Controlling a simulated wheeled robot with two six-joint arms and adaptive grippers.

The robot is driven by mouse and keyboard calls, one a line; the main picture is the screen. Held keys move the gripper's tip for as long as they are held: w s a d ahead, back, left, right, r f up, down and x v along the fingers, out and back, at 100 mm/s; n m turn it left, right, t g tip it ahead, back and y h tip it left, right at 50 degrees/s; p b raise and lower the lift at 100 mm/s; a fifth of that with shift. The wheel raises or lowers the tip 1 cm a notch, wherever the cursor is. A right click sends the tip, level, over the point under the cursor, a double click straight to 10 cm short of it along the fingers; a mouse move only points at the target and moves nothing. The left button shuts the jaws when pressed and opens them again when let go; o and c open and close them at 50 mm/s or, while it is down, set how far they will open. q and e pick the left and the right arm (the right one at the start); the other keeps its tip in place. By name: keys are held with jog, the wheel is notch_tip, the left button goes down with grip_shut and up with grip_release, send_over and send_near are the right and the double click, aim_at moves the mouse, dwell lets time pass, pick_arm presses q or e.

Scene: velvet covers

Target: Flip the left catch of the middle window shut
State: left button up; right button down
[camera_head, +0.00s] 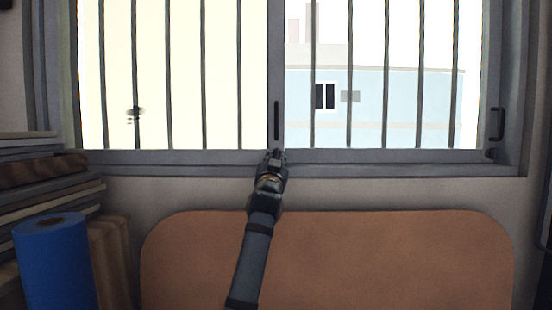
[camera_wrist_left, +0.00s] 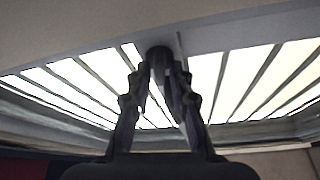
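The window (camera_head: 190,157) has a grey frame, sliding panes and dark vertical bars. My left gripper (camera_head: 275,154) reaches up to the bottom of its middle upright, at the lower rail. The left catch cannot be made out clearly in the head view, where the gripper covers that spot. In the left wrist view, a dark rounded piece (camera_wrist_left: 158,53), possibly the catch, shows at the fingertips of the left gripper (camera_wrist_left: 162,72). The fingers lean close together there, and I cannot tell whether they grip it. A small dark catch (camera_head: 491,154) sits at the lower right corner. My right gripper is out of view.
A dark pull handle (camera_head: 277,120) is on the middle upright, and another (camera_head: 497,125) on the right upright. A brown rounded panel (camera_head: 390,255) stands below the sill. A blue roll (camera_head: 52,265) and stacked boards (camera_head: 45,172) fill the left side.

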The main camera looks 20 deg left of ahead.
pick_arm(q)
jog(key=shift+c, duration=1.2)
grip_shut()
jog(key=shift+d+f+n+y+b, duration=0.2)
jog(key=shift+n+y+b, duration=0.2)
jog(key=shift+n+b, duration=0.65)
jog(key=shift+r+n+y+b, duration=0.2)
jog(key=shift+n+y+b, duration=0.4)
jog(key=shift+n, duration=0.45)
jog(key=shift+a, duration=0.1)
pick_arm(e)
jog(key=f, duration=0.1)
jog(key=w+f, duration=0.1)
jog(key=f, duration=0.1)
pick_arm(q)
jog(key=o, duration=0.7)
grip_release()
jog(key=shift+c, duration=0.2)
jog(key=shift+s, duration=0.1)
